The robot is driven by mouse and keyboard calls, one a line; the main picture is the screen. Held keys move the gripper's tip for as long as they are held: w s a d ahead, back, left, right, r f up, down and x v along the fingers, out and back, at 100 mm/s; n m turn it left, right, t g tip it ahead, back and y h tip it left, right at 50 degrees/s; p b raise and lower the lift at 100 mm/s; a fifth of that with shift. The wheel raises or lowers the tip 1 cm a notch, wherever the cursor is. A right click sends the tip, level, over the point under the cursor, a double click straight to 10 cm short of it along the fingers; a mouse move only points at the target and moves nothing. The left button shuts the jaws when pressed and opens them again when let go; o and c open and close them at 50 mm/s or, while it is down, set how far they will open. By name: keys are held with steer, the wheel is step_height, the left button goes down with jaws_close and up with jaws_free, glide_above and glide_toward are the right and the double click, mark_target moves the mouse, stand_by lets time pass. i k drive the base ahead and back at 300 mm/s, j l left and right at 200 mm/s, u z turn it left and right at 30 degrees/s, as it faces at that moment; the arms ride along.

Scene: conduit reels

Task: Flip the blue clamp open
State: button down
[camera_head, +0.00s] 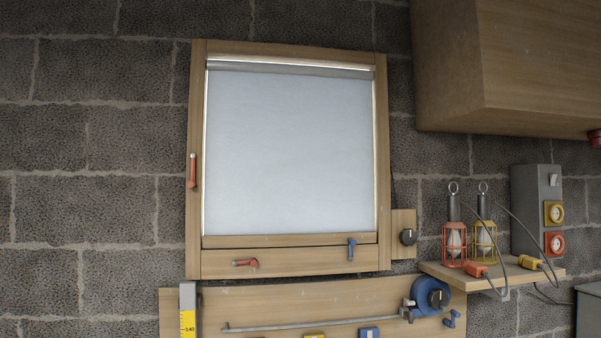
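A small blue clamp (351,249) sits on the lower rail of the wooden window frame (290,262), right of its middle. Its narrow body hangs down, with a short top part at the rail's upper edge. Another small blue lever-like piece (451,318) is on the lower wooden board, beside a blue reel (431,297) with a black knob. The picture does not settle which blue piece is the named clamp. My gripper is not in view.
Red levers are on the frame's left side (193,170) and lower rail (245,263). A shelf (492,275) at right holds caged red (454,242) and yellow (484,240) lamps with cables. A wooden cabinet (530,65) overhangs upper right. A metal rod (310,324) crosses the lower board.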

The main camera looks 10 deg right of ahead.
mark_target(351, 242)
steer(key=i+l, duration=0.1)
steer(key=l, duration=0.35)
steer(key=i+l, duration=0.15)
steer(key=l, duration=0.35)
steer(key=i+l, duration=0.1)
steer(key=l, duration=0.35)
steer(key=i+l, duration=0.1)
steer(key=l, duration=0.35)
steer(key=i+l, duration=0.1)
steer(key=l, duration=0.4)
steer(key=i+l+u, duration=0.1)
steer(key=l, duration=0.35)
